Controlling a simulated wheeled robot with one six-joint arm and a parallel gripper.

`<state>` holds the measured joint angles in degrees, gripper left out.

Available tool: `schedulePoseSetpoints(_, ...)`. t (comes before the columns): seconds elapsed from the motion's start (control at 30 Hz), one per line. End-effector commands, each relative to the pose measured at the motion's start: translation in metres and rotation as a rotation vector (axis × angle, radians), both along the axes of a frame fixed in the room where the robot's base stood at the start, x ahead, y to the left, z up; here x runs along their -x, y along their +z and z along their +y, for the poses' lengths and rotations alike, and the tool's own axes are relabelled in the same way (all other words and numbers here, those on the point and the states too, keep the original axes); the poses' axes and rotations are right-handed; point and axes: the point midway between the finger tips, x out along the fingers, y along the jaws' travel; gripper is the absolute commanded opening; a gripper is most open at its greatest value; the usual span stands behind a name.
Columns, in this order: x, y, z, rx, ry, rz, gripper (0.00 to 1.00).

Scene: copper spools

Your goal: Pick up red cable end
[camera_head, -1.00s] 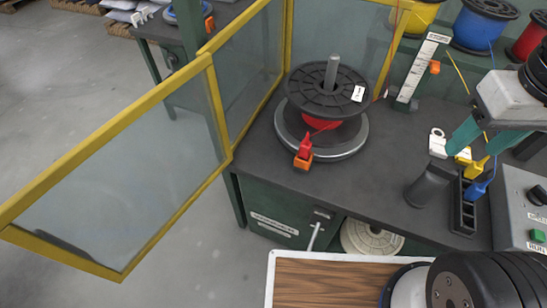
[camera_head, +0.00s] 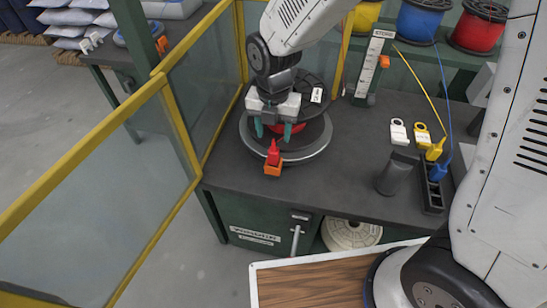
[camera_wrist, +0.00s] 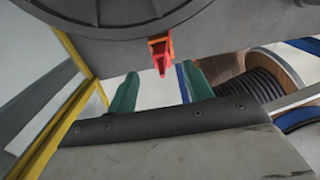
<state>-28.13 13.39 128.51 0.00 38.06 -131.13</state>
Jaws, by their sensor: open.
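The red cable end (camera_head: 273,153) sits upright in a small orange holder (camera_head: 273,169) at the front rim of the round spool plate (camera_head: 318,150). In the wrist view the red cable end (camera_wrist: 161,64) shows ahead, between and beyond the two fingertips. My gripper (camera_head: 274,130) is open and empty, with its teal fingers pointing down over the front of the black spool (camera_head: 317,82), just behind and above the cable end. In the wrist view the fingers (camera_wrist: 158,88) stand apart with nothing between them. My gripper and arm hide much of the spool and its red winding.
Yellow-framed clear panels (camera_head: 170,110) stand close on the left. A ruler stand (camera_head: 371,70) is behind right. A dark post (camera_head: 397,173), a socket strip (camera_head: 432,190) with yellow and blue plugs, and tags are on the right. The bench between is clear.

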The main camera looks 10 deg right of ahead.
Motion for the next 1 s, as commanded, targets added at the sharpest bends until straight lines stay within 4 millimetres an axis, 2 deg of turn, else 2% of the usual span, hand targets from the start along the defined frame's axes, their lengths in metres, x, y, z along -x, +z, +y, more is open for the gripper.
schedulePoseSetpoints(0.53, 0.007, -0.070, 0.000, 0.002, 0.014, 0.003, 0.51)
schedulePoseSetpoints(0.67, 0.007, -0.077, 0.000, 0.001, 0.014, 0.001, 0.51)
schedulePoseSetpoints(0.87, 0.007, -0.078, 0.001, 0.000, 0.014, 0.000, 0.51)
schedulePoseSetpoints(0.97, 0.007, -0.077, 0.001, 0.000, 0.014, 0.000, 0.26)
schedulePoseSetpoints(1.0, 0.007, -0.077, 0.001, 0.000, 0.014, 0.000, 0.15)
